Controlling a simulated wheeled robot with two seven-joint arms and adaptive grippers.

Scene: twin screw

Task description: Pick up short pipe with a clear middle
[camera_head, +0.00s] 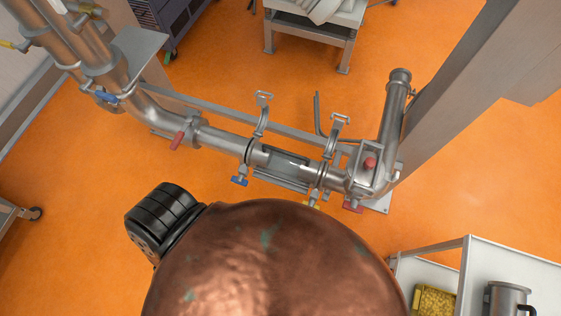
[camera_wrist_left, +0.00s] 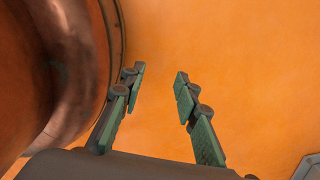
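The short pipe with a clear middle (camera_head: 288,164) sits in line in a steel pipe run in the head view. A clamp ring (camera_head: 258,122) stands at its left end and another clamp ring (camera_head: 334,142) at its right end, both with handles sticking up. I cannot tell whether the clamps are loose. My left gripper (camera_wrist_left: 160,76) is open in the left wrist view, with nothing between its fingers and orange floor beyond. Neither gripper shows in the head view, and the pipe does not show in the wrist view.
A large rounded copper surface (camera_head: 275,260) fills the front of the head view; a copper surface (camera_wrist_left: 45,75) is also left of the gripper. A white cart (camera_head: 510,262) stands at lower right, a grey table (camera_head: 310,28) at the back. Orange floor (camera_head: 70,220) is clear at left.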

